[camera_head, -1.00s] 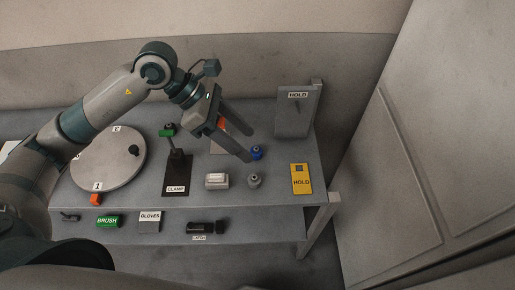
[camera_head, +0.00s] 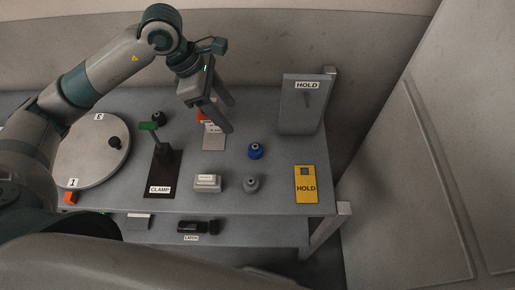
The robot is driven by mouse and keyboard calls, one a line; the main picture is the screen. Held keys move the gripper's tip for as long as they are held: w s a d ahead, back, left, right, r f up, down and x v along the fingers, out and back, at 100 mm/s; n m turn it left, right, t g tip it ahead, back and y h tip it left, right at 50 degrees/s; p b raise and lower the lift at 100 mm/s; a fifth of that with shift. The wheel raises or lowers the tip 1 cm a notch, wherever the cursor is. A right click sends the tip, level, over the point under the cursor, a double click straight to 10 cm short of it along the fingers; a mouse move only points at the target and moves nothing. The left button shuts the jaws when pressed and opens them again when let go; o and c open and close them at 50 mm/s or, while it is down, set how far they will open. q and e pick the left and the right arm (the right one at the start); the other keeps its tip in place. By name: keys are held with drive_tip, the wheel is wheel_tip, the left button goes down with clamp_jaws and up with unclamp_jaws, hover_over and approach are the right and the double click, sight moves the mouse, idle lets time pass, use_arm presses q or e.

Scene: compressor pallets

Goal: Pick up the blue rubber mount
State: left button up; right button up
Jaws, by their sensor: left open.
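The blue rubber mount (camera_head: 255,151) stands upright on the grey table, right of the middle. It is a small blue cylinder with a lighter stud on top. My left gripper (camera_head: 228,116) is open and empty, its two fingers pointing down and to the right. In the picture the fingertips are up and left of the blue mount and apart from it. A similar grey mount (camera_head: 251,184) stands just in front of the blue one. My right gripper does not show.
A clamp (camera_head: 162,165) with a green handle and a turntable (camera_head: 92,150) stand to the left. A white block (camera_head: 208,183) sits left of the grey mount. Bare table surrounds the blue mount.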

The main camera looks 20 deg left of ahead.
use_arm(q)
drive_tip(key=shift+w+f, duration=0.45)
drive_tip(key=shift+f, duration=0.15)
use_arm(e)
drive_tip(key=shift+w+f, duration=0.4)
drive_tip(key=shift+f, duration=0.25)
use_arm(q)
drive_tip(key=shift+s, duration=0.15)
drive_tip(key=p, duration=0.5)
hover_over(254, 146)
drive_tip(key=a, duration=0.2)
drive_tip(key=f, duration=1)
drive_tip(key=shift+s+d+f, duration=0.1)
drive_tip(key=shift+s+f, duration=0.2)
drive_tip(key=shift+f, duration=0.35)
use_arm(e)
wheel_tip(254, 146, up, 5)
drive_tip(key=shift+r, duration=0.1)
use_arm(q)
drive_tip(key=shift+d, duration=0.1)
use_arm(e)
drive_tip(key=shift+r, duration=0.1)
